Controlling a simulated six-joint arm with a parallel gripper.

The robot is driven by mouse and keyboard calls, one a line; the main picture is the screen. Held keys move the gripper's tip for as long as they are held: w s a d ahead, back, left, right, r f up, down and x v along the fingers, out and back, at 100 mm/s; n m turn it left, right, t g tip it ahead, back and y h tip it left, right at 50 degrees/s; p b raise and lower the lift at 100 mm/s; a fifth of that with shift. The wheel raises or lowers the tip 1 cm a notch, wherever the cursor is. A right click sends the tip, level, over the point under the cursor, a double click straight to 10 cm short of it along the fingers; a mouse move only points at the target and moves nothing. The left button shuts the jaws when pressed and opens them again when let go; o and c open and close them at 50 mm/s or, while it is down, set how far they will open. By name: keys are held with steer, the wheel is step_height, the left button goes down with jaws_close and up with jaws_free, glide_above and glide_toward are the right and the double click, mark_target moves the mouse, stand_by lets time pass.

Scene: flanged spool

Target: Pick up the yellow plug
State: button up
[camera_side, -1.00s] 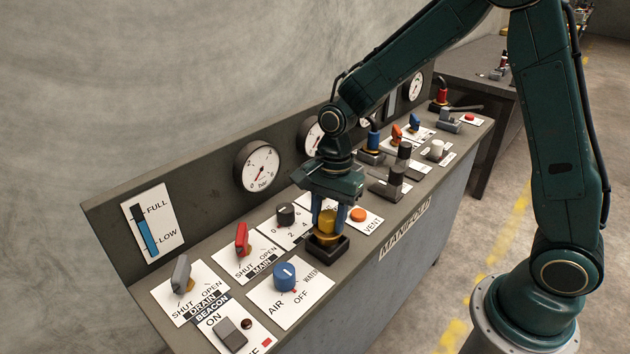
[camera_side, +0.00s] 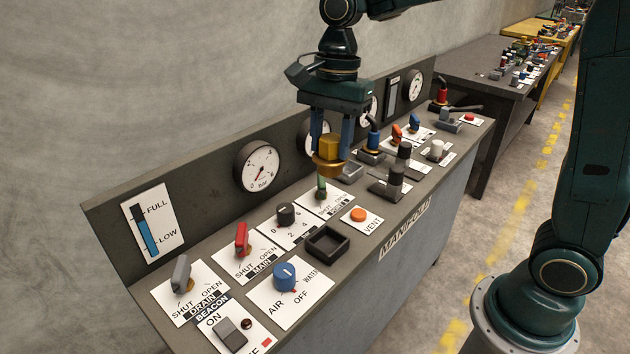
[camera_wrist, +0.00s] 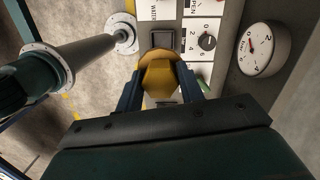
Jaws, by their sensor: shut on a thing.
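The yellow plug (camera_side: 329,148) has a blocky top and a wider round brass-coloured flange below. My gripper (camera_side: 331,137) is shut on its top, with one blue finger on each side. It holds the plug upright in the air above the panel, clear of the square black socket (camera_side: 327,243), which stands empty. In the wrist view the plug (camera_wrist: 159,80) sits between the two fingers of my gripper (camera_wrist: 160,85). The black socket (camera_wrist: 163,39) shows just beyond it there.
Below the plug stands a green-handled valve (camera_side: 321,186). An orange vent button (camera_side: 358,215) and a blue knob (camera_side: 285,275) flank the socket. Gauges (camera_side: 257,166) line the back panel.

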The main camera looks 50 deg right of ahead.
steer(key=shift+r, duration=0.35)
steer(key=shift+w, duration=0.1)
stand_by(0.3)
steer(key=shift+w+d, duration=0.35)
steer(key=shift+w, duration=0.05)
steer(key=w+d+m, duration=0.4)
steer(key=w+d, duration=0.2)
steer(key=d, duration=0.6)
steer(key=w+d+m+t, duration=0.1)
steer(key=w+d+m, duration=0.4)
steer(key=d, duration=0.7)
steer(key=shift+w+d+r, duration=0.2)
steer(key=shift+w+r, duration=0.1)
steer(key=shift+w, duration=0.55)
steer(key=shift+a+f, duration=0.1)
steer(key=shift+f, duration=0.05)
step_height(320, 180, down, 15)
steer(key=shift+f, duration=0.2)
